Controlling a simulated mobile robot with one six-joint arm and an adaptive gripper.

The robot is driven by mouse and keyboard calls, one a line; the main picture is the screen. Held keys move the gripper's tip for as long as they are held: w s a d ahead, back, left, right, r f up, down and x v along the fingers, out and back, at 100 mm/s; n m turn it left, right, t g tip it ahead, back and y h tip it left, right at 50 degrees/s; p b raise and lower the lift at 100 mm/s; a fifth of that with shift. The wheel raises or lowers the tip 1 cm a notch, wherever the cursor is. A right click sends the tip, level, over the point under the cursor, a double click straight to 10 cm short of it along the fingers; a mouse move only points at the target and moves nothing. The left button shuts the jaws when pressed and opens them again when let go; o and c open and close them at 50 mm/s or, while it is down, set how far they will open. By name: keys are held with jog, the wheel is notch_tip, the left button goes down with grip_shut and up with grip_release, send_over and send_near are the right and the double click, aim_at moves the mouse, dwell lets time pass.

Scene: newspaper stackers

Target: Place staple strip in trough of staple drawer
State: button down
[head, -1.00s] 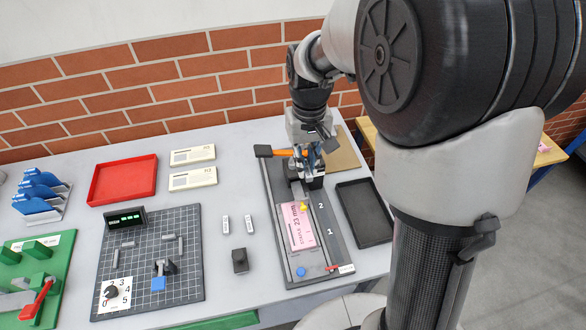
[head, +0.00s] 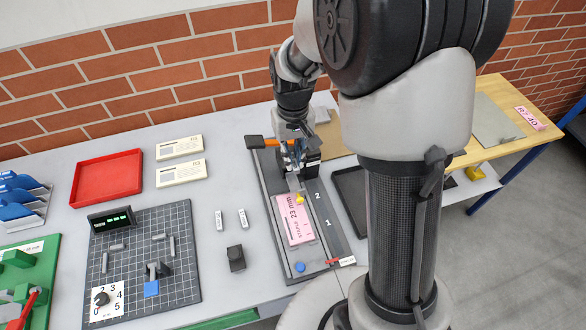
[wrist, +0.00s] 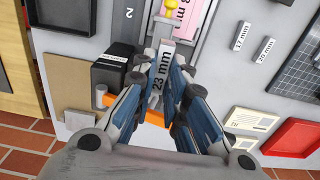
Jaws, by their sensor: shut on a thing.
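A grey staple strip labelled 23 mm (wrist: 161,78) lies between the fingers of my gripper (wrist: 163,72) in the wrist view. My gripper is shut on it, over the far end of the grey stapler base (head: 262,200). In the head view my gripper (head: 297,163) is beside the black stapler head (head: 311,157) and hides the strip. A narrow metal channel (wrist: 188,45), apparently the staple drawer's trough, runs on from the strip's far end. I cannot tell whether the strip touches its floor. A yellow knob (head: 299,198) stands at the channel's near end.
A pink 23 mm card (head: 295,222) lies on the base. Two small labelled blocks (head: 219,220) lie left of it. A black tray (head: 350,200) is close on the right.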

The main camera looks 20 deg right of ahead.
jog(key=shift+f+b, duration=0.55)
jog(key=shift+f, duration=1.85)
jog(key=shift+f, duration=0.1)
jog(key=shift+f+b, duration=0.4)
jog(key=shift+f, duration=0.15)
jog(key=c, duration=1.6)
grip_release()
jog(key=shift+r, duration=0.15)
